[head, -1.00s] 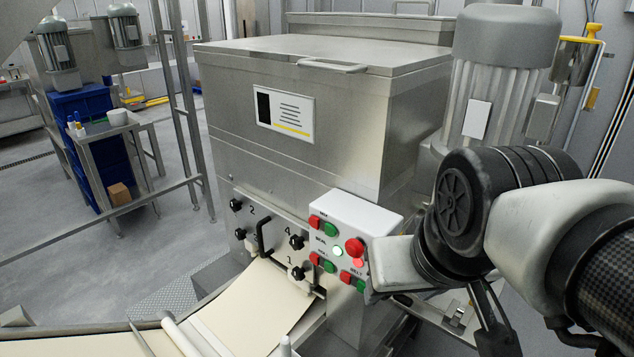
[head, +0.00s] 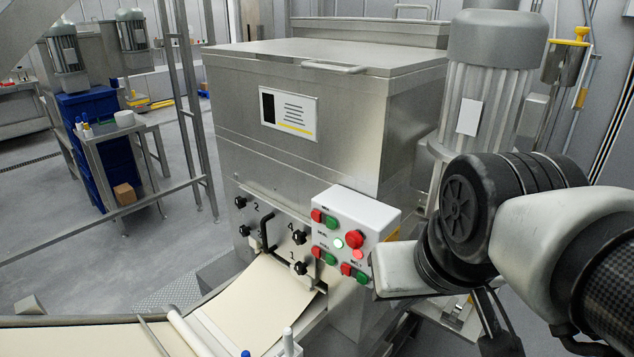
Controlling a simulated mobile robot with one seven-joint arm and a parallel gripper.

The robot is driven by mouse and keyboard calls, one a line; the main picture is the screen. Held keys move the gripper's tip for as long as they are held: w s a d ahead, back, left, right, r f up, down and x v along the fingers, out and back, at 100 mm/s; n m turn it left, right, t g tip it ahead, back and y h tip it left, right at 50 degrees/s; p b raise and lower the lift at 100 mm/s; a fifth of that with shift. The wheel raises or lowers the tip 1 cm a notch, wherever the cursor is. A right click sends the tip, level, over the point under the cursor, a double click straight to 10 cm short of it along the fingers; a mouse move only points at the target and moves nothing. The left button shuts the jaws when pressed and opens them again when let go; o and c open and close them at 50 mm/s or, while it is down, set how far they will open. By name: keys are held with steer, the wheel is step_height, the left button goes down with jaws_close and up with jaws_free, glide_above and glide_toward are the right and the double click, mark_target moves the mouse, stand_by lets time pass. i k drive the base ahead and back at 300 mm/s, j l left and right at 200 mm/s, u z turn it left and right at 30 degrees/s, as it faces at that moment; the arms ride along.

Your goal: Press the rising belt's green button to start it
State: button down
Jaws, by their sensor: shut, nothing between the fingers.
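A white control box (head: 362,213) with red and green buttons is fixed to the front of a steel machine. Its lowest row, with a small label that seems to read BELT, has a red button (head: 346,268) and a green button (head: 361,277). My gripper (head: 379,272) is a pale grey block just right of that green button, close to the box's lower right side. Its fingertips are hard to make out, and I cannot tell whether it touches the box. It holds nothing visible. The rising belt cannot be made out.
A pale dough sheet (head: 258,300) runs below. A motor (head: 484,85) stands behind my arm.

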mark_target(362, 279)
steer(key=k+u, duration=0.15)
steer(key=u, duration=0.3)
steer(key=k+u, duration=0.2)
steer(key=u, duration=0.25)
steer(key=k+u, duration=0.2)
steer(key=u, duration=0.25)
